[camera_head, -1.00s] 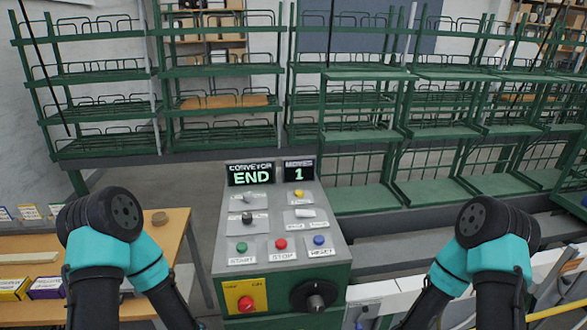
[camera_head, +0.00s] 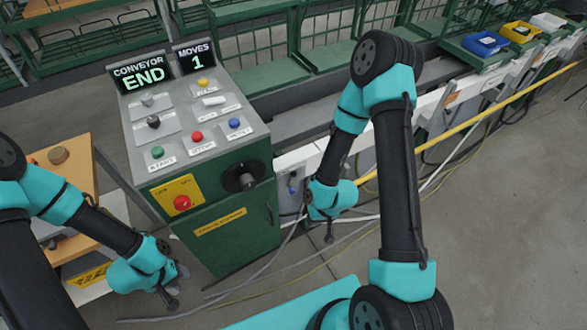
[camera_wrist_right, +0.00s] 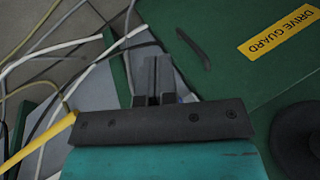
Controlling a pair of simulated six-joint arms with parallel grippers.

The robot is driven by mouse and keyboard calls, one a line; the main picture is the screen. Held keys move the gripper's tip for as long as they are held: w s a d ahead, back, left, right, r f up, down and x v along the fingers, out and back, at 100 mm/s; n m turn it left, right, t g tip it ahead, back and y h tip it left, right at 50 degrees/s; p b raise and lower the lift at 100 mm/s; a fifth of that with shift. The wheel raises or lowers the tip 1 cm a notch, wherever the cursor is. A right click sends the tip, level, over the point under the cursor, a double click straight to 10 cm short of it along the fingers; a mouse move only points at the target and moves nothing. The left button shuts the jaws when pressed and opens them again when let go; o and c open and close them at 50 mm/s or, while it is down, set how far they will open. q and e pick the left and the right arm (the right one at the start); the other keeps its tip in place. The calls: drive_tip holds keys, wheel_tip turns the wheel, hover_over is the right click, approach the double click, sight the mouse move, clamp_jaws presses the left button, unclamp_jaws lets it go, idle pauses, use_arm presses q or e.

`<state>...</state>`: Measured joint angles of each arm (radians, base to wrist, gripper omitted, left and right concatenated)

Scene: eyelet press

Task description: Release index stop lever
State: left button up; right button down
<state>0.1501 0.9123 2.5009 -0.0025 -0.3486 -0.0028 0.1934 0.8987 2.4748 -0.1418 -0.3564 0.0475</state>
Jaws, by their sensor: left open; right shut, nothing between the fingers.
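A small grey plate with dark knob-like fittings (camera_head: 292,184) is on the white conveyor side, just right of the console, in the head view. It may carry the index stop lever; its label and position cannot be read. My right gripper (camera_head: 329,236) is just right of and below this plate, pointing down. In the right wrist view my right gripper (camera_wrist_right: 157,82) is shut and empty, close to the green cabinet's side, with a grey panel partly hidden behind it. My left gripper (camera_head: 175,286) is open and empty, low at the lower left in front of the cabinet.
The console (camera_head: 195,120) reads CONVEYOR END and MOVES 1. Its green cabinet (camera_head: 225,225) has a black knob (camera_head: 242,177) and a red button (camera_head: 182,202). Cables (camera_head: 250,280) lie on the floor. A wooden table (camera_head: 85,235) stands left.

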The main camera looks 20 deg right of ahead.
drive_tip(key=w+d+r+n+t+y, duration=0.2)
drive_tip(key=w+d+n+t, duration=0.1)
drive_tip(key=w+d, duration=0.8)
drive_tip(key=shift+w+d+r+n, duration=0.3)
drive_tip(key=shift+w+r, duration=0.1)
drive_tip(key=shift+w, duration=0.25)
drive_tip(key=w+a+f, duration=0.3)
drive_tip(key=a+f, duration=0.4)
drive_tip(key=a, duration=0.2)
drive_tip(key=shift+w, duration=0.2)
drive_tip(key=shift+a, duration=0.1)
